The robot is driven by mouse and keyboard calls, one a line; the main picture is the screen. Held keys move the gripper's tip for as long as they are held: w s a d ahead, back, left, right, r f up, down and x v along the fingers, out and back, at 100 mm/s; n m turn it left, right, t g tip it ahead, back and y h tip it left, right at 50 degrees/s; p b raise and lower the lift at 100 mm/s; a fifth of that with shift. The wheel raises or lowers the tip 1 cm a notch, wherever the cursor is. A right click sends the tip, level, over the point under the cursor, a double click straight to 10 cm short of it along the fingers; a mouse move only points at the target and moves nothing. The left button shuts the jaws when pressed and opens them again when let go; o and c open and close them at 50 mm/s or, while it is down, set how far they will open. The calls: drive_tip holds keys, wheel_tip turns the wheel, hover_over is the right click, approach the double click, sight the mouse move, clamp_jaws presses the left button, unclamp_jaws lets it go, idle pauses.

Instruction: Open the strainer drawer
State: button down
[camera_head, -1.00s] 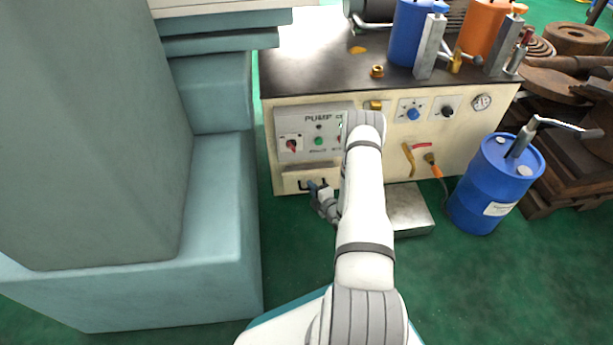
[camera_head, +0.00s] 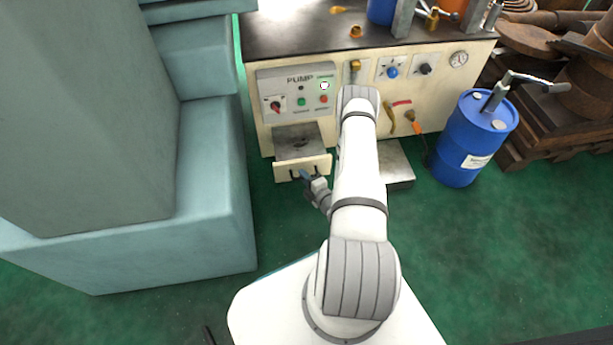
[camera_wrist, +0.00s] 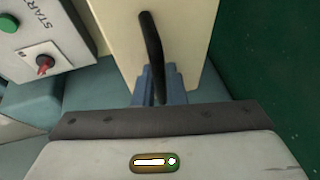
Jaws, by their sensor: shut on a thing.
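The strainer drawer (camera_head: 303,163) is a cream-fronted drawer low on the left of the pump cabinet. It stands pulled out, and its grey inside shows from above. Its dark handle (camera_wrist: 151,45) is a bar on the front, and in the wrist view it runs down between the blue fingers. My gripper (camera_head: 307,175) is at the drawer front, shut on the handle; it also shows in the wrist view (camera_wrist: 158,84). The fingertips are small in the head view and partly hidden behind the handle in the wrist view.
The pump control panel (camera_head: 297,93) is above the drawer. A metal box (camera_head: 397,165) sits on the floor right of my arm, with a blue drum (camera_head: 470,140) beyond. A large teal machine (camera_head: 212,190) stands close on the left. Green floor is clear before the drawer.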

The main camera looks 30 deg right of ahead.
drive_tip(key=c, duration=1.5)
unclamp_jaws()
